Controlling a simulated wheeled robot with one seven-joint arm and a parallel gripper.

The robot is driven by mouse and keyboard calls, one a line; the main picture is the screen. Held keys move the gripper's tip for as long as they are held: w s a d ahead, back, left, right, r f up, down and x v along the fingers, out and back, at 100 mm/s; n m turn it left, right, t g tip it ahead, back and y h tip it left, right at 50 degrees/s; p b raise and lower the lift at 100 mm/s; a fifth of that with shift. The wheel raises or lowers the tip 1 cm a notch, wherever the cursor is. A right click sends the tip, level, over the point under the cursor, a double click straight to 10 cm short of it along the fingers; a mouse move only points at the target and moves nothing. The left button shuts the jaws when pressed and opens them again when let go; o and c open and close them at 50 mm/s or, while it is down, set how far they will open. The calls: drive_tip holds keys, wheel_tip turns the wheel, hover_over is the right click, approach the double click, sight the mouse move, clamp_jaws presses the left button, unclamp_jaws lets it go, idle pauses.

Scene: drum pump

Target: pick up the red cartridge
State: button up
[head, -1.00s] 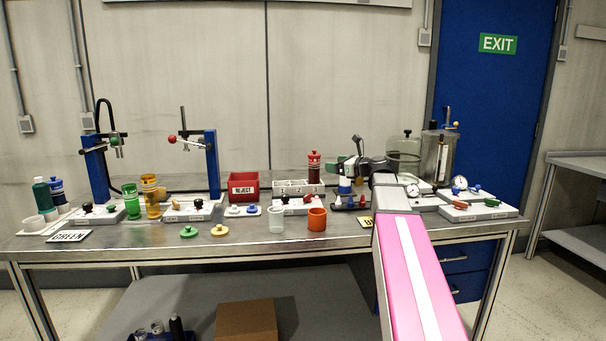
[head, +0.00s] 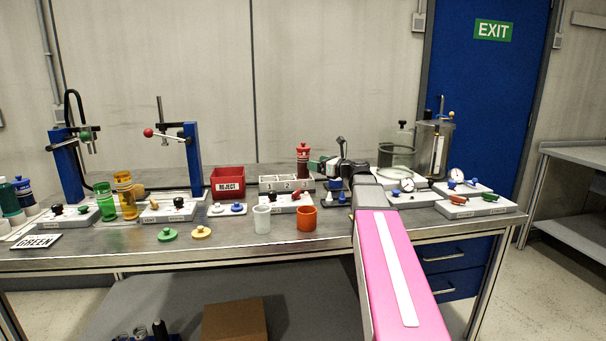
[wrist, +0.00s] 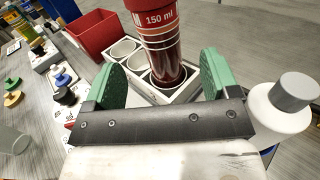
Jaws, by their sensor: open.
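The red cartridge (head: 303,160) stands upright at the right end of a white numbered rack (head: 268,184) on the bench. In the wrist view the cartridge (wrist: 160,40) is dark red with a "150 ml" label, and its lower end sits in a hole of the rack (wrist: 190,92). My gripper (wrist: 158,78) is open, with its green fingers on the left and right of the cartridge and apart from it. In the head view my gripper (head: 318,165) is just right of the cartridge, partly hidden by my arm.
A red REJECT bin (head: 228,182) stands left of the rack. A white bottle with a grey cap (wrist: 280,105) is close by my right finger. An orange cup (head: 307,218) and a clear cup (head: 262,219) stand in front. Pump stations fill the bench's right.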

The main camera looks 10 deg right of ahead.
sight(303, 159)
drive_tip(key=shift+x, duration=3.75)
drive_tip(key=shift+f, duration=0.15)
drive_tip(key=shift+c, duration=0.3)
drive_tip(key=c, duration=1.3)
drive_tip(key=shift+c, duration=0.2)
drive_tip(key=shift+r, duration=0.2)
